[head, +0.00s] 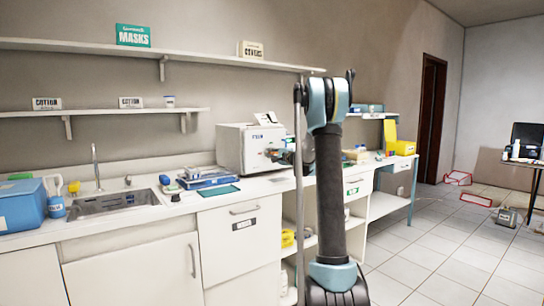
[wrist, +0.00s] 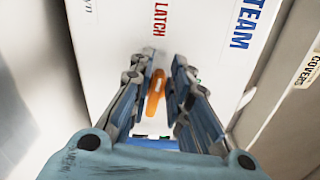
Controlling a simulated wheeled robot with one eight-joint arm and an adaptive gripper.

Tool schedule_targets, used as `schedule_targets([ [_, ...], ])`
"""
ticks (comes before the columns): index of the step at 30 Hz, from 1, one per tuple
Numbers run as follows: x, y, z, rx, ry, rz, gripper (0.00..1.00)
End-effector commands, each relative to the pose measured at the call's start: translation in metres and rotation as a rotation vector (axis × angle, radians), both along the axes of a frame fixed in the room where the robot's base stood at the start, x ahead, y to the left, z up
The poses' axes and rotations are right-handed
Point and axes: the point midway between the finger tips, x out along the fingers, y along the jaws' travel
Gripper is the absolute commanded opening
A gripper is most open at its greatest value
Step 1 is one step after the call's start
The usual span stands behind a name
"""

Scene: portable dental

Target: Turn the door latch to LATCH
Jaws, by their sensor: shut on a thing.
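A white box-shaped steam unit (head: 237,147) stands on the counter in the head view. In the wrist view its white door (wrist: 115,30) fills the upper middle, with red "LATCH" lettering and blue "STEAM" lettering. An orange latch handle (wrist: 155,93) lies just below the word LATCH, its long side nearly in line with the lettering and slightly tilted. My gripper (wrist: 160,72) faces the door, with its two fingers on either side of the handle and shut on it.
A blue tray of items (head: 207,179) lies on the counter left of the unit. A sink (head: 110,202) and blue tub (head: 20,205) are further left. A shelf (head: 170,54) runs above. Yellow containers (head: 402,147) stand right of my arm. The tiled floor at right is mostly open.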

Motion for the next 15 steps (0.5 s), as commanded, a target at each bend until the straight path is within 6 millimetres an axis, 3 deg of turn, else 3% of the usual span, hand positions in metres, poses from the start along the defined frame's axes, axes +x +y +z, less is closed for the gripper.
schedule_targets([
  [15,0.0039,0.0023,-0.0029,-0.139,-0.082,0.001,0.00],
])
